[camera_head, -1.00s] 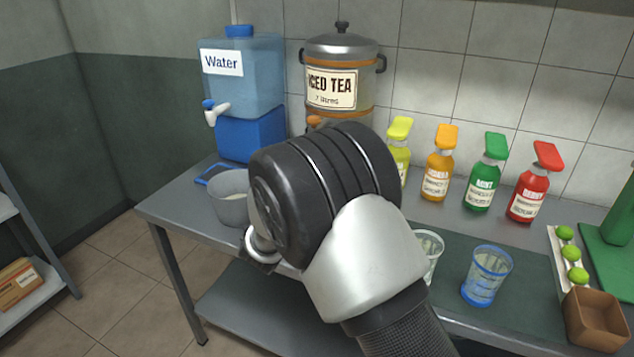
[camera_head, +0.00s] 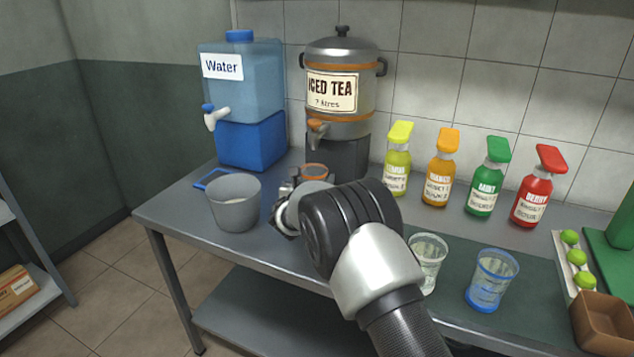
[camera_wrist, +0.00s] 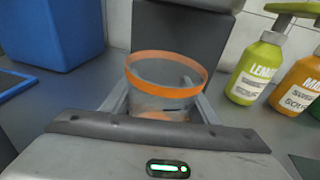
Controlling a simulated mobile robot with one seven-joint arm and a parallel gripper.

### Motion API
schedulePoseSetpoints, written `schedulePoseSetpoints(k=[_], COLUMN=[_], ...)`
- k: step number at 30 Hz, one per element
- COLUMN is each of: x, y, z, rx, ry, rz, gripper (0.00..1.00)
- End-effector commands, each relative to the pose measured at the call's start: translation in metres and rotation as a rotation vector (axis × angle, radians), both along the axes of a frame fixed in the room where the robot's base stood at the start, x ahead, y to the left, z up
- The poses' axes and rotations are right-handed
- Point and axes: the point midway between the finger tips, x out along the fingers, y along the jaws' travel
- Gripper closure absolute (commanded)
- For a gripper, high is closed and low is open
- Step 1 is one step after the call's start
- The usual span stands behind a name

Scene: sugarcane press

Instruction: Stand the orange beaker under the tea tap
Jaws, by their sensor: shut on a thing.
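The orange beaker (camera_head: 314,172) is a clear cup with an orange rim. It stands upright in my gripper (camera_head: 290,192), just in front of the tea dispenser's dark stand and below the tea tap (camera_head: 317,126). In the wrist view the beaker (camera_wrist: 165,88) sits between the two fingers of my gripper (camera_wrist: 160,108), which are shut on it. Its lower part is hidden by my gripper, so I cannot tell whether it touches the table. The iced tea dispenser (camera_head: 341,75) is a steel pot with orange bands on the stand.
A water dispenser (camera_head: 243,80) and a grey pail (camera_head: 234,204) are left of my gripper. Several syrup bottles (camera_head: 440,168) stand to the right. A clear cup (camera_head: 430,255) and a blue-rimmed cup (camera_head: 491,280) stand near the table's front edge. A brown box (camera_head: 603,320) is far right.

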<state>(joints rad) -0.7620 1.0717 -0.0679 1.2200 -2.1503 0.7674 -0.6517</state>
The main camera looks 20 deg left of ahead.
Motion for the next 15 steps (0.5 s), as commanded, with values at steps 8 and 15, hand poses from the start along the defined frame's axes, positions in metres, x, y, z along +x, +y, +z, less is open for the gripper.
schedulePoseSetpoints(k=[8, 15], x=[0.0003, 0.0001], y=[0.0000, 0.0000], z=[-0.0002, -0.0024], rx=[0.001, 0.001], ry=[-0.003, -0.002], rz=[0.000, 0.000], gripper=[0.76, 0.28])
